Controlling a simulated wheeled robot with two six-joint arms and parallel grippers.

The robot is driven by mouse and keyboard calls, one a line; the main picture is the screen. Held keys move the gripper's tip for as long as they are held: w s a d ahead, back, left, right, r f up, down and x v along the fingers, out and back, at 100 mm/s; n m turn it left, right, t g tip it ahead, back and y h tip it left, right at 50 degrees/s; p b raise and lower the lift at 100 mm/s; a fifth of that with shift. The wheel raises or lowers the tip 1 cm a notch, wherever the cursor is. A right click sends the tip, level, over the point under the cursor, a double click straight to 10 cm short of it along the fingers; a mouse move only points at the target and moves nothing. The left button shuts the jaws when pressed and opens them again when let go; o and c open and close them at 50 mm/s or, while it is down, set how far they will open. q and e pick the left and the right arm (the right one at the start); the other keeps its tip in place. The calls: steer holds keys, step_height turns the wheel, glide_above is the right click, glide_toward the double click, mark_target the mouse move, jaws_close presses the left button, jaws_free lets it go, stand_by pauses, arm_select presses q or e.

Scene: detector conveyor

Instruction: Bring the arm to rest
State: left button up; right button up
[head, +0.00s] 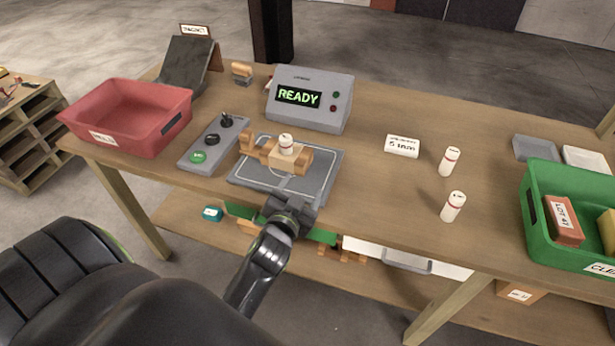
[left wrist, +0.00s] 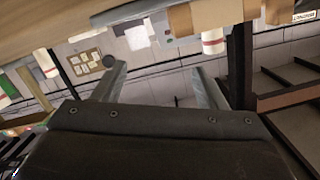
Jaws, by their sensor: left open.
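My left gripper (head: 290,208) is at the front edge of the workbench (head: 370,190), just in front of the grey plate (head: 322,185). In the left wrist view the two fingers (left wrist: 160,84) stand wide apart with nothing between them. On the grey plate is a light wooden piece (head: 293,160) with a white, red-banded cylinder (head: 286,143) on top. The gripper appears apart from both, though its fingertips are hard to make out in the head view. My right gripper is not in view.
A control box (head: 310,98) reads READY. A button panel (head: 212,145) and red bin (head: 130,118) stand left. The bench between plate and cylinders is clear. A lower shelf holds items.

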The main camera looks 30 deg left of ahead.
arm_select(q)
steer(key=v, duration=0.3)
steer(key=shift+s, duration=0.25)
